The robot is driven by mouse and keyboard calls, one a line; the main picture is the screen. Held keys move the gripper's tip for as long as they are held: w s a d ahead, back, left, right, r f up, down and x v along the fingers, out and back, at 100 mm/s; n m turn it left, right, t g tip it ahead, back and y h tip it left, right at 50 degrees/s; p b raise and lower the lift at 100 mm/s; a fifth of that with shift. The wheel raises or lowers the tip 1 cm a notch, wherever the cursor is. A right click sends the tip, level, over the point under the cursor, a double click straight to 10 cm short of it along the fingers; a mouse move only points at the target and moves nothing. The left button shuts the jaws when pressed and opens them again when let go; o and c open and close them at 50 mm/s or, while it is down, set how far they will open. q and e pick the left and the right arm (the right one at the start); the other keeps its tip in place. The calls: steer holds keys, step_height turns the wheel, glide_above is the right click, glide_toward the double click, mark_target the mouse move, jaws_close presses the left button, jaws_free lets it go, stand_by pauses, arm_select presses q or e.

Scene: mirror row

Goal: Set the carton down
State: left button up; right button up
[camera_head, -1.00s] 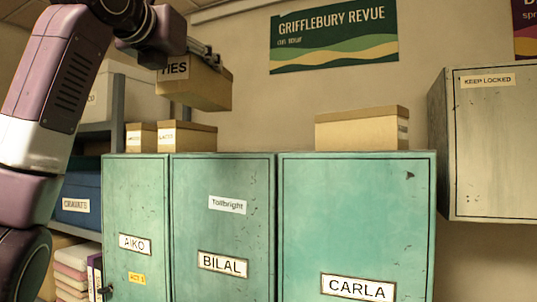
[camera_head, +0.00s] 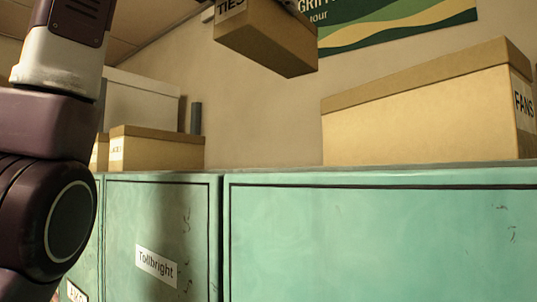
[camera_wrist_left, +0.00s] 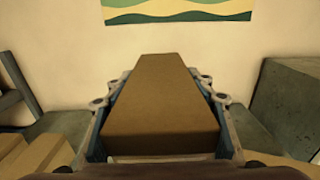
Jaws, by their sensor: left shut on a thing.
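The tan carton labelled TIES (camera_head: 268,42) hangs in the air above the green lockers, near the top edge of the head view. Its lid side faces up and part of it is cut off by the frame. In the left wrist view the carton (camera_wrist_left: 160,110) fills the middle, with a finger of my left gripper (camera_wrist_left: 158,82) along each side. My left gripper is shut on it. In the head view only a bit of that gripper shows at the top edge. My right gripper is not in view.
A larger FANS box (camera_head: 430,118) stands on the right green locker (camera_head: 380,240). A smaller tan box (camera_head: 155,150) stands on the locker labelled Tollbright (camera_head: 160,235). Between these boxes the locker top looks clear. A poster (camera_head: 400,20) hangs on the wall behind.

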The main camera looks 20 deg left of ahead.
mark_target(261, 52)
arm_select(q)
steer(key=f+b, duration=0.1)
steer(key=f, duration=0.3)
steer(key=s+f+b, duration=0.1)
steer(key=f, duration=0.1)
steer(key=shift+a+f+b, duration=0.25)
steer(key=shift+a+b, duration=0.05)
steer(key=shift+w+f+b, duration=0.2)
steer(key=shift+f+b, duration=0.3)
steer(key=shift+f, duration=2.55)
steer(key=shift+w+f+b, duration=0.2)
steer(key=shift+f+b, duration=0.3)
steer(key=shift+f, duration=2.5)
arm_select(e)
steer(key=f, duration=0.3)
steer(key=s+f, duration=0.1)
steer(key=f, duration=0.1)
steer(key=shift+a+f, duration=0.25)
arm_select(q)
steer(key=shift+s+d, duration=0.1)
steer(key=shift+f, duration=0.1)
steer(key=o, duration=1.4)
